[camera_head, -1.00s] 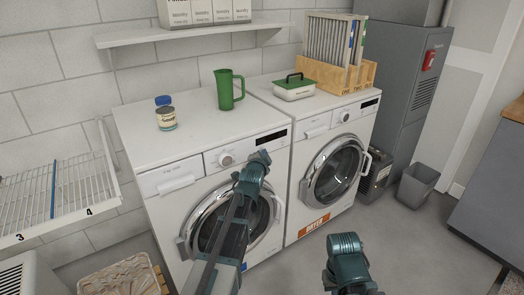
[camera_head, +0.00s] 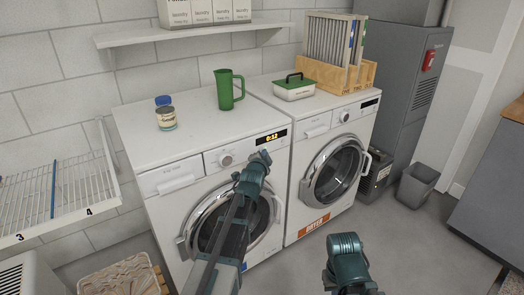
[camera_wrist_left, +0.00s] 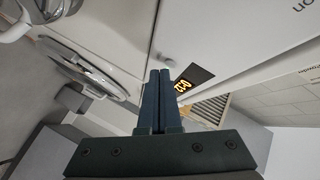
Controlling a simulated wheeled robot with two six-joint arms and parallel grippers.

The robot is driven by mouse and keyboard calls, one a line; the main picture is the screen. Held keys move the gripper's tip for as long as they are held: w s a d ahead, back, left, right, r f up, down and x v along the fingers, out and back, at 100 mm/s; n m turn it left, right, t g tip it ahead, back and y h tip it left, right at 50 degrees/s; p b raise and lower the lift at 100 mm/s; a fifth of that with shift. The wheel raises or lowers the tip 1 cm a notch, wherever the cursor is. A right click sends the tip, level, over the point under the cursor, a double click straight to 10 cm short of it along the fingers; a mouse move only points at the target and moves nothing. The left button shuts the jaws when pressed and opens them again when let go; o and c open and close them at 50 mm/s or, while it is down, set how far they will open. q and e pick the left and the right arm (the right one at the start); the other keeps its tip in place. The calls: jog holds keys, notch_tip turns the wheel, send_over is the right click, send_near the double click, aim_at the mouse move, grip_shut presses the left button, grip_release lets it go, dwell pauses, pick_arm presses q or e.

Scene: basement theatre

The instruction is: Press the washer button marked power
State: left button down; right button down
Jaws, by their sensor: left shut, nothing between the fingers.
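The white washer (camera_head: 160,212) is on the left, with a round door, a knob (camera_head: 226,160) and a display (camera_head: 270,139) lit with orange digits that look like 0:12. My left gripper (camera_head: 263,156) is shut and empty, its tips at the front panel just below the display. In the left wrist view its two fingers (camera_wrist_left: 158,76) lie together, close to a small round button (camera_wrist_left: 169,63) beside the lit display (camera_wrist_left: 190,84). I cannot read a power mark or tell whether the tips touch. My right gripper (camera_head: 343,243) is low in front of the dryer, its fingers unclear.
A dryer (camera_head: 308,222) stands to the right of the washer. A wire shelf (camera_head: 80,190) juts out at left.

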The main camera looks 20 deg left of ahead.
pick_arm(q)
jog(key=shift+s+d, duration=0.25)
jog(key=shift+d, duration=0.05)
jog(key=s+d, duration=0.3)
jog(key=d, duration=0.1)
jog(key=shift+s+d, duration=0.35)
dwell(0.5)
